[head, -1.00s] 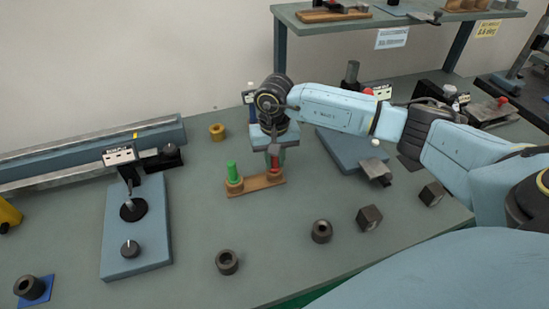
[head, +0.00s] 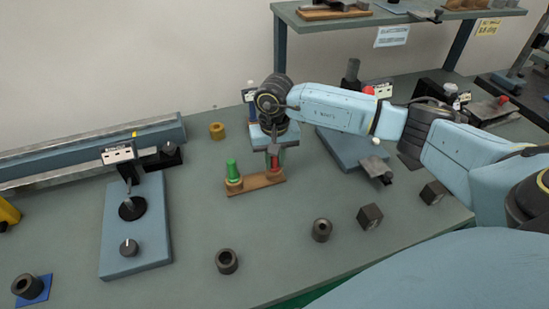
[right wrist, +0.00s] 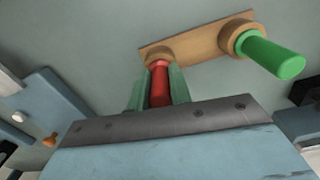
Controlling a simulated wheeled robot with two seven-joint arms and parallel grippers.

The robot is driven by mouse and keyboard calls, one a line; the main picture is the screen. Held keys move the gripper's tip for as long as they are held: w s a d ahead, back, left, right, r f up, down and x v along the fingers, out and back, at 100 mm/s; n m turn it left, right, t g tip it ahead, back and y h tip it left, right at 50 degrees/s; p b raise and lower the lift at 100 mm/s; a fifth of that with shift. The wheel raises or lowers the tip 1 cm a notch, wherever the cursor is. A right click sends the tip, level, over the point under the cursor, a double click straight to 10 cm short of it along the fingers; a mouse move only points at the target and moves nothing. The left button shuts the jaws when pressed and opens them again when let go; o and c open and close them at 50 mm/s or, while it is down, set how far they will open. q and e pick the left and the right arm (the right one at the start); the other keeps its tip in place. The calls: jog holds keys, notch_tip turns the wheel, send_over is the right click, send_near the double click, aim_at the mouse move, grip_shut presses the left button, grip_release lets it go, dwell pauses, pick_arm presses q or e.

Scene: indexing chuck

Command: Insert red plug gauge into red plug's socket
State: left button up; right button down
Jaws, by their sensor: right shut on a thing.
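The red plug gauge (head: 274,161) stands at the right socket of the wooden two-socket base (head: 261,181). My right gripper (right wrist: 157,88) is shut on it, with a green finger on each side. In the right wrist view the red plug (right wrist: 160,82) points down toward the wooden socket ring (right wrist: 158,53) and appears in line with it. How deep it sits in the socket I cannot tell. The green plug gauge (head: 232,170) stands upright in the left socket and also shows in the right wrist view (right wrist: 270,54). My left gripper is not in view.
A brass ring (head: 217,131) lies behind the base. Dark ring gauges (head: 227,261) and a dark block (head: 369,216) lie in front. A dial gauge stand on a blue plate (head: 137,225) is at left. The bench around the base is clear.

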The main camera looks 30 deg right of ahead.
dwell(0.4)
jog(key=c, duration=1.2)
grip_release()
notch_tip(320, 180, up, 14)
jog(key=shift+f, duration=0.25)
